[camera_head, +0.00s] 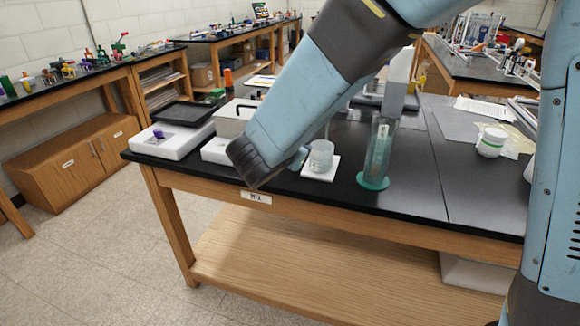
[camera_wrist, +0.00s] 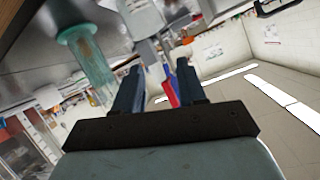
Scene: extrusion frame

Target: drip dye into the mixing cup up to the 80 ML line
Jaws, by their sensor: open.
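A clear, whitish cup (camera_head: 321,158), which looks like the mixing cup, stands upright on a white square pad (camera_head: 318,176) near the table's front edge. Its marks and level are too small to read. My gripper (camera_wrist: 160,66) is open in the wrist view, with two dark fingers apart and nothing clearly held. A red and blue shape shows between the fingers; I cannot tell what it is or how far off. In the head view my arm hides the gripper. A small bluish thing (camera_head: 299,158) left of the cup is partly hidden; I cannot tell if it holds dye.
A teal-based tall cylinder (camera_head: 378,155) stands right of the cup; it also shows in the wrist view (camera_wrist: 88,55). A white-lidded jar (camera_head: 491,142) is further right. White devices (camera_head: 168,140) fill the table's left end. The black tabletop (camera_head: 430,180) is clear at front right.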

